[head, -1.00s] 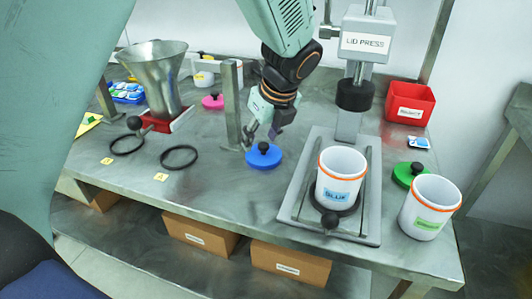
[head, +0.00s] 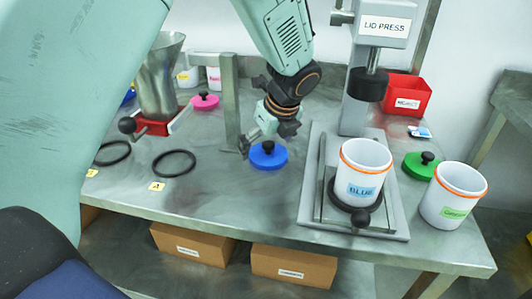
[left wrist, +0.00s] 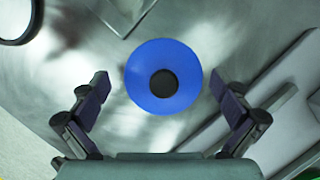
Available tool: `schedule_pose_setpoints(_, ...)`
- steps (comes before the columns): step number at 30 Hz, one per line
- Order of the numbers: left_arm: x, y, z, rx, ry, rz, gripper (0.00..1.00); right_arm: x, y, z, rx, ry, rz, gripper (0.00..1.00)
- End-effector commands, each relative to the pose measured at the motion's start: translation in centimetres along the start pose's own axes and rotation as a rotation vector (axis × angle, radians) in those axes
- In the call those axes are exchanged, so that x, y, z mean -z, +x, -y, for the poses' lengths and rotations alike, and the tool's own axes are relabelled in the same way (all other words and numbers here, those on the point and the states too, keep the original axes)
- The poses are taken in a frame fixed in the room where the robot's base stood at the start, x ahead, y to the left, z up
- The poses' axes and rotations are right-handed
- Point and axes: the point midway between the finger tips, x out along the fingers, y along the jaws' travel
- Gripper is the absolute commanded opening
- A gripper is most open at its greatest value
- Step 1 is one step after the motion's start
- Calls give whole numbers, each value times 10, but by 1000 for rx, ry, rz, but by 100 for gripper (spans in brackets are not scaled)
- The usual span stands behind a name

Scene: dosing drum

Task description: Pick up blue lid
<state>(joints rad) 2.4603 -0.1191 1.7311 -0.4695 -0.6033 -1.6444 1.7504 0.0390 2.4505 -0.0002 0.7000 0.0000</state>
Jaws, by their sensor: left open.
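The blue lid (head: 268,160) is a flat disc with a black knob, lying on the steel table left of the lid press. In the left wrist view the blue lid (left wrist: 163,52) shows from above, just beyond and between the fingertips. My left gripper (head: 268,132) is over the lid's far side, close to it, with its fingers spread. In the left wrist view the left gripper (left wrist: 168,92) is open and empty, its fingers on either side of the lid's near edge. My right gripper is not in view.
The lid press (head: 385,26) stands to the right, with a white BLUE-labelled drum (head: 362,176) on its base. A green lid (head: 421,166) and another white drum (head: 453,196) are farther right. A metal post (head: 229,100) stands just left of the gripper. Black rings (head: 174,163) lie left.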

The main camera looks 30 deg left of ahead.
Motion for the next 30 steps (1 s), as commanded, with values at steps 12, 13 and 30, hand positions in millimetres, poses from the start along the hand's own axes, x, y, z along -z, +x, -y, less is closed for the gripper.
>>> schedule_pose_setpoints(12, 0, 0, 1, 0, 0, -1, 71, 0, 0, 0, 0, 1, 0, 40)
schedule_pose_setpoints(13, 0, 0, 0, 0, 0, -1, 69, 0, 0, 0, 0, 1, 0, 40)
schedule_pose_setpoints(30, 1, 4, -2, -4, 4, -5, 42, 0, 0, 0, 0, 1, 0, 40)
